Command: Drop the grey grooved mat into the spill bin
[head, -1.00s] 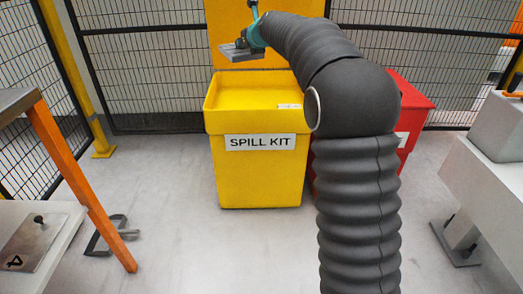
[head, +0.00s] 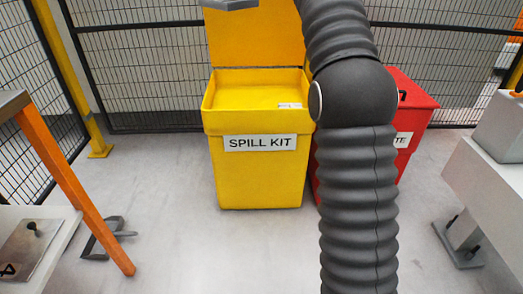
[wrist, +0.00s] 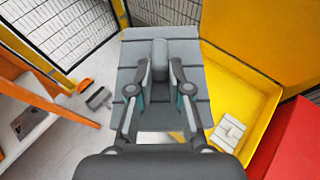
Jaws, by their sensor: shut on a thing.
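The grey grooved mat (wrist: 192,54) is a flat plate with a raised grip in its middle. My gripper (wrist: 160,70) is shut on that grip, one finger on each side. In the head view only the mat's edge (head: 230,4) shows at the top, above the bin; my gripper is out of that frame. The spill bin (head: 258,175) is a yellow box labelled SPILL KIT, its lid standing open behind. In the wrist view the bin's wall (wrist: 262,112) shows to the right of the mat, which hides part of the bin.
A white object (wrist: 229,131) lies inside the bin. A red bin (head: 412,110) stands close at its right. A black mesh fence (head: 140,60) runs behind. An orange-legged table (head: 75,185) is at left, a grey machine (head: 495,180) at right. The floor before the bins is clear.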

